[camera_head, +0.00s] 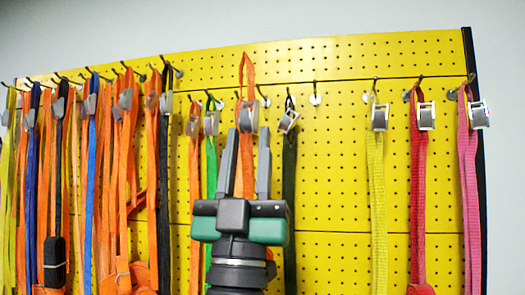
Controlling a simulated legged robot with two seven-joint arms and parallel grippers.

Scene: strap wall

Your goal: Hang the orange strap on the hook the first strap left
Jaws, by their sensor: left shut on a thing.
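My left gripper (248,135) rises from the bottom centre, shut on an orange strap (246,75). The strap's narrow loop stands up above the fingers, and its metal buckle (248,116) shows at the fingertips. Its lower part runs down between the fingers and is hidden behind the gripper body. A bare hook (315,97) is on the yellow board right of the dark green strap (289,165). Another hook (264,98) shows just right of the held strap. I cannot tell whether the held loop touches a hook. My right gripper is not in view.
The yellow pegboard (335,190) fills the view. Many orange, blue and black straps hang crowded at left. A bright green strap (211,165) hangs left of the gripper. Yellow (376,190), red (418,180) and pink (468,180) straps hang at right.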

